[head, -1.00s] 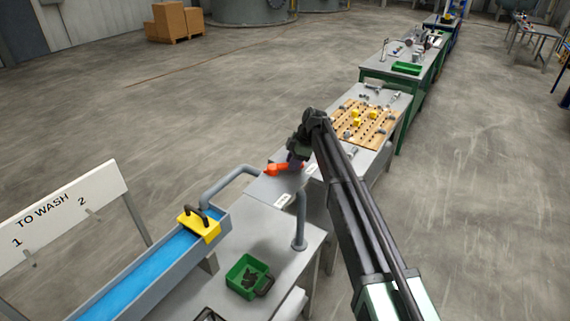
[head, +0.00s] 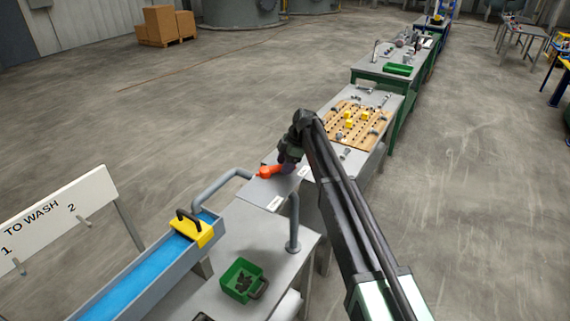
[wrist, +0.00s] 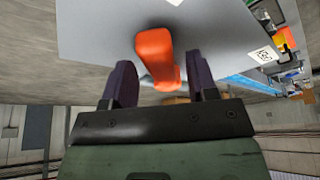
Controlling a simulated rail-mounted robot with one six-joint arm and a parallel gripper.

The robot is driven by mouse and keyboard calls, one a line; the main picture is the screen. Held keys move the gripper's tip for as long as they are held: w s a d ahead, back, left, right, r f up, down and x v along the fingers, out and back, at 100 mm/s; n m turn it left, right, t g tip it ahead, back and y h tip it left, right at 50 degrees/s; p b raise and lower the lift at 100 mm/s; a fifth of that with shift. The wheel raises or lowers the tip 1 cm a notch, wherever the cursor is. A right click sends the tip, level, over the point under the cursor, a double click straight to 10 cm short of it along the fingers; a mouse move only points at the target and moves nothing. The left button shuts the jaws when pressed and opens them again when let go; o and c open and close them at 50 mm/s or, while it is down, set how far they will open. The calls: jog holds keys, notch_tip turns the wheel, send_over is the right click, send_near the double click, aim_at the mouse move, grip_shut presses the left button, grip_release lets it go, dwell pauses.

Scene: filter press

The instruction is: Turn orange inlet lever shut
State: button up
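The orange lever (head: 269,172) lies over a grey plate (head: 262,190) beside the bent grey pipe in the head view. In the wrist view the orange lever (wrist: 154,45) runs from above down between the two purple fingers. My gripper (wrist: 160,65) is open, with one finger on each side of the lever's near end. I see gaps beside the lever, and cannot tell whether either finger touches it. In the head view my gripper (head: 286,168) is at the lever's right end, and my wrist hides part of it.
A bent grey pipe (head: 215,186) and an upright pipe (head: 293,225) stand close by. A blue-lined trough (head: 140,277) with a yellow handled block (head: 193,232) is at the lower left. A wooden peg board (head: 352,124) lies beyond.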

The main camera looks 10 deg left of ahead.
jog(key=p+v, duration=1)
jog(key=shift+d+r, duration=0.2)
jog(key=shift+r, duration=0.15)
jog(key=shift+w, duration=0.15)
